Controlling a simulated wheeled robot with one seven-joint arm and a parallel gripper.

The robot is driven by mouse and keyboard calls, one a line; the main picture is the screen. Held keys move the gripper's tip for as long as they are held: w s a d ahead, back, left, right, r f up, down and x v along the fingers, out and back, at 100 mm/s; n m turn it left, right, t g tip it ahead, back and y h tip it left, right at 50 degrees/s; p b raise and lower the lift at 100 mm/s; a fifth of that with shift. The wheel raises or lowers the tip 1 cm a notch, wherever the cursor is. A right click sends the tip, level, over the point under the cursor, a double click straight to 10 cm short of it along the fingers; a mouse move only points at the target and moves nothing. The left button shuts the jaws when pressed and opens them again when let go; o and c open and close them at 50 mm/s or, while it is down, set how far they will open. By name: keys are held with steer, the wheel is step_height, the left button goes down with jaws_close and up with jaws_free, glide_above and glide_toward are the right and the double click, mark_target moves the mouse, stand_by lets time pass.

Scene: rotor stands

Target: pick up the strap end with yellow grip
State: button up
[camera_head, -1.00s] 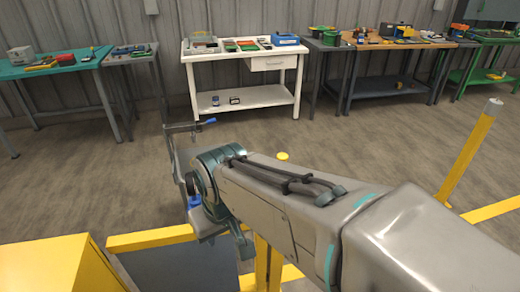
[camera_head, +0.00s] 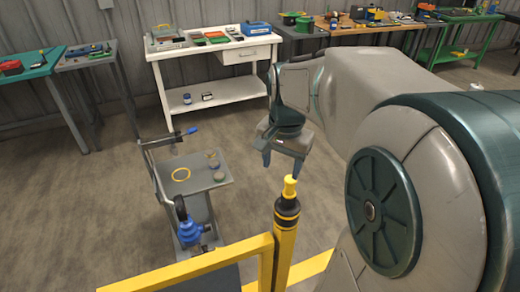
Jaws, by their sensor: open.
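A yellow knob-like grip (camera_head: 289,187) sits on a black collar (camera_head: 287,210) at the top of the yellow post in the middle foreground. It may be the strap end's grip, but no strap is clearly visible. My gripper (camera_head: 281,165) points down, open and empty, just above and beyond the yellow grip in the picture. The gap between them in depth is hard to judge.
A yellow rail (camera_head: 195,268) runs left from the post. The cart carries small round parts, a blue clamp-like device (camera_head: 189,232) and a raised handle (camera_head: 165,138). A white workbench (camera_head: 215,50) and other loaded benches line the back wall. Floor between is clear.

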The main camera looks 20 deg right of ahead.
mark_target(290, 184)
steer(key=w+d+m+g, duration=0.1)
steer(key=w+d+m, duration=0.3)
steer(key=d+m, duration=0.1)
steer(key=f, duration=0.4)
steer(key=f+p, duration=0.1)
steer(key=f, duration=0.3)
steer(key=f+p, duration=0.1)
steer(key=f, duration=0.3)
steer(key=shift+s+a+f, duration=0.1)
steer(key=shift+s+f, duration=0.15)
steer(key=shift+s, duration=0.05)
steer(key=c, duration=1.2)
